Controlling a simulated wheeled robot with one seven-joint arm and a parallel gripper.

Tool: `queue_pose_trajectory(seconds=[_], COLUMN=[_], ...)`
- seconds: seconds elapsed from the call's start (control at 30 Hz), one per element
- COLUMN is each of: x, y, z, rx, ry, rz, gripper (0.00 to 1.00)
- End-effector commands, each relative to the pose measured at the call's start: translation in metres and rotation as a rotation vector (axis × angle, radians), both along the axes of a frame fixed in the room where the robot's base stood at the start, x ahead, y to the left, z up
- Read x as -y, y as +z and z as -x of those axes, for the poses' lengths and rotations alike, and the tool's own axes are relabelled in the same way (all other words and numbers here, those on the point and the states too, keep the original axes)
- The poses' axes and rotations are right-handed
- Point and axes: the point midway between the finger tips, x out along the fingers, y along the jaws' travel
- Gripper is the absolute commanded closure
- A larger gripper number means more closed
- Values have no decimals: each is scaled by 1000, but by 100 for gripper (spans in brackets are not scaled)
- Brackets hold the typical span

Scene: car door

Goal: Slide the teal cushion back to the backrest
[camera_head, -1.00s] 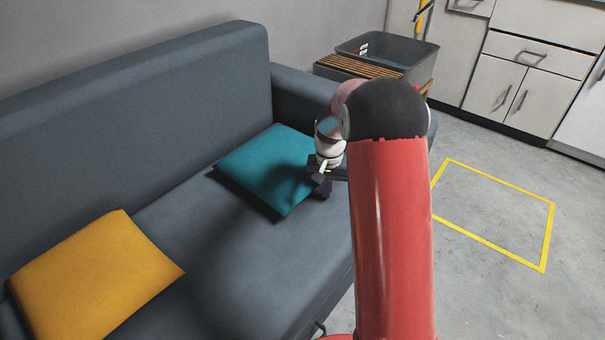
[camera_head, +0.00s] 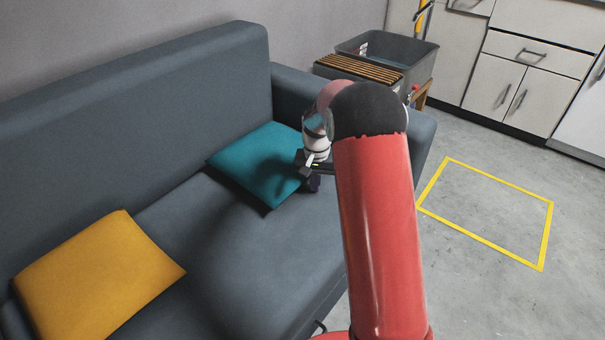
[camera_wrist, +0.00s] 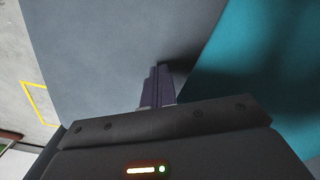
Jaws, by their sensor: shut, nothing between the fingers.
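The teal cushion (camera_head: 257,163) lies on the seat of the grey-blue sofa (camera_head: 210,235), toward its right end. In the wrist view the shut fingers (camera_wrist: 161,85) point along the seat, and the cushion (camera_wrist: 262,75) fills the right side. I cannot tell whether the fingers touch the cushion; my wrist hides part of its right side.
A yellow cushion (camera_head: 95,275) lies on the left part of the seat. The sofa's armrest (camera_head: 415,135) is just right of my wrist. The floor inside the yellow taped outline (camera_head: 490,215) is clear.

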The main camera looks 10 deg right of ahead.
Motion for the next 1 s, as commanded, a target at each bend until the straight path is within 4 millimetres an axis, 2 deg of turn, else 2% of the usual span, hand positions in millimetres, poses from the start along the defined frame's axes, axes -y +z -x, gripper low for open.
queue_pose_trajectory(seconds=[0.37,0.8,1.0], x=[-2,-18,-15], y=[0,1,0], z=[-2,-24,-21], rx=[0,0,0], ry=[1,1,0], rz=[0,-1,0], gripper=[100,100,100])
